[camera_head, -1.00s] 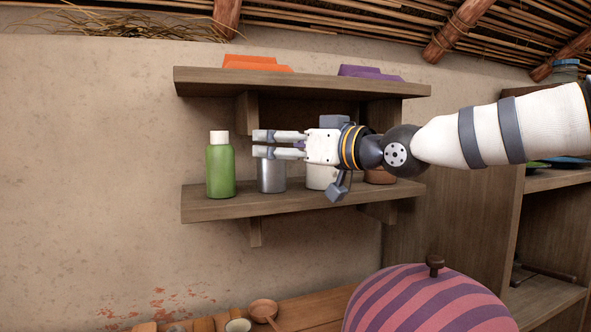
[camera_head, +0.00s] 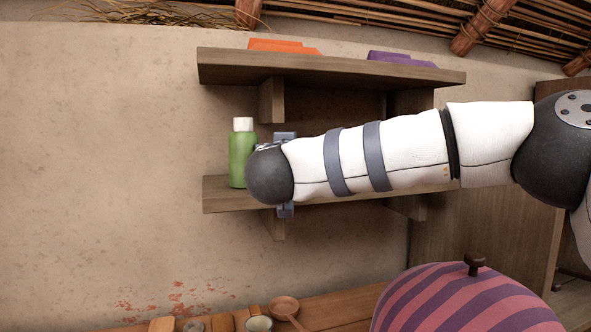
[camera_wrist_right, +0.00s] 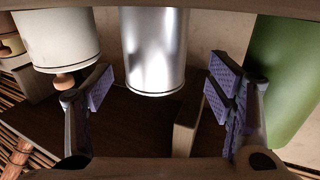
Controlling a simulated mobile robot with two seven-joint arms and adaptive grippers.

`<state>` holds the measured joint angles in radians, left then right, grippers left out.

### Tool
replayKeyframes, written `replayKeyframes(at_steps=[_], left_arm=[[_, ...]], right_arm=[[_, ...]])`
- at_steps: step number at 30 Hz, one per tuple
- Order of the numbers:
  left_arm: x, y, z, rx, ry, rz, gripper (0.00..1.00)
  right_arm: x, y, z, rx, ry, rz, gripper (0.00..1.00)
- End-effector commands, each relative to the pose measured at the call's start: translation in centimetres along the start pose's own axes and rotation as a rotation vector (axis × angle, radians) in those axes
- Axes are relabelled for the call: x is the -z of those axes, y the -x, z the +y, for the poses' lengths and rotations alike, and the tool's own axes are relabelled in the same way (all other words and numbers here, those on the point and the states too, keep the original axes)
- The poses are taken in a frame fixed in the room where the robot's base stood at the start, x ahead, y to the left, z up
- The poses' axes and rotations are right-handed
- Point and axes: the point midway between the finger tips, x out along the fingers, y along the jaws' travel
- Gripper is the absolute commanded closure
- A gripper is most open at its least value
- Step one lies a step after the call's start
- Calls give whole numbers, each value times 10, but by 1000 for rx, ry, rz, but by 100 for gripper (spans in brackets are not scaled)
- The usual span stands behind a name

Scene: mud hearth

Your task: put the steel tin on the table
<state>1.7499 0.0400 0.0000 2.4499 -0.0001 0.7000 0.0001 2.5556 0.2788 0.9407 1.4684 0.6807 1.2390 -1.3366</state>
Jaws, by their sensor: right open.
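The steel tin (camera_wrist_right: 155,50) is a shiny grey cylinder in the right wrist view, which looks upside down. My right gripper (camera_wrist_right: 160,88) is open, with its purple-padded fingertips on either side of the tin's near end and a gap on both sides. I cannot tell how deep the tin sits between them. In the head view my right forearm and wrist hide the tin and most of the gripper, at the lower wall shelf (camera_head: 225,204). A wooden surface (camera_head: 340,314), possibly the table, shows at the bottom. My left gripper is not in view.
A green bottle (camera_head: 240,155) stands left of my wrist, and close beside the fingers in the wrist view (camera_wrist_right: 285,75). A white canister (camera_wrist_right: 58,40) is on the other side. The upper shelf (camera_head: 330,70) is overhead. A striped dome (camera_head: 465,300), cups and a ladle (camera_head: 284,305) are below.

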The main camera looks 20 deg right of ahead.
Motion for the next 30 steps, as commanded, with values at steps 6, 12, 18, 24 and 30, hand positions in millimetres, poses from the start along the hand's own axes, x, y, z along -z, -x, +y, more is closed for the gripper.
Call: replayKeyframes(at_steps=[6,12,18,24,30], left_arm=[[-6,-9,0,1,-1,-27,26],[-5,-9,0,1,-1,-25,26],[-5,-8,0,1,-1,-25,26],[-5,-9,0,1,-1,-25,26],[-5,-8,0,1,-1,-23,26]], right_arm=[[-4,-39,5,-2,-1,-4,26],[1,-41,5,-1,-2,1,26],[1,-41,5,-1,-1,2,60],[1,-41,5,-1,-2,2,83],[3,-40,5,-1,-1,2,83]])
